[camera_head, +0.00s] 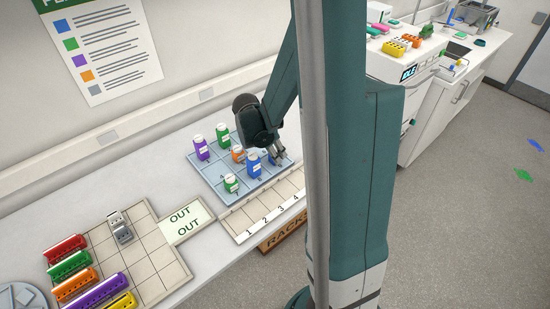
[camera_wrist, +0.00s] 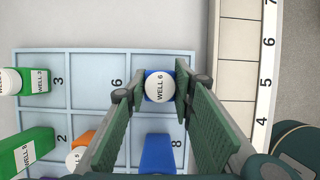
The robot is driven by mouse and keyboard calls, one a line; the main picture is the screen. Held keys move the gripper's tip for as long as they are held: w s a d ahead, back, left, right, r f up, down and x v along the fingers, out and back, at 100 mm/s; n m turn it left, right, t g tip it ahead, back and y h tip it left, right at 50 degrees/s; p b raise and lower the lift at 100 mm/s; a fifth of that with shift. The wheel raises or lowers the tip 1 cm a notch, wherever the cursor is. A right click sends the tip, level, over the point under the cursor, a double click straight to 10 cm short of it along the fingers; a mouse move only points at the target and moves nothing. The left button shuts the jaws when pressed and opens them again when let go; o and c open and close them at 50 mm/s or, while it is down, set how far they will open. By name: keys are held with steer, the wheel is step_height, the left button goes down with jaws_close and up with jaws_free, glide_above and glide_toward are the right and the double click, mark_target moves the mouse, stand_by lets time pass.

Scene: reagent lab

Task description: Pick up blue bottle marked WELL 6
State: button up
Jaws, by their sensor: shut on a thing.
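The blue bottle marked WELL 6 (camera_wrist: 160,87) shows from above in the wrist view, its white cap facing the camera and blue edges around it. My gripper (camera_wrist: 161,90) has a green-padded finger on each side of it and is shut on it. In the head view my gripper (camera_head: 279,154) is at the right side of the light blue tray (camera_head: 208,172), with only a little blue of the held bottle showing. Whether the bottle is clear of the tray I cannot tell.
Another blue bottle (camera_head: 253,164) stands close left of my gripper. An orange bottle (camera_head: 238,155), a purple bottle (camera_head: 201,149) and green bottles (camera_head: 223,136) also stand in the tray. A numbered rack strip (camera_head: 264,219) lies in front; an OUT card (camera_head: 184,222) lies left of it.

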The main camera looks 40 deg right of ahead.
steer(key=shift+r, duration=0.25)
steer(key=shift+r+p, duration=0.5)
steer(key=shift+r, duration=4.3)
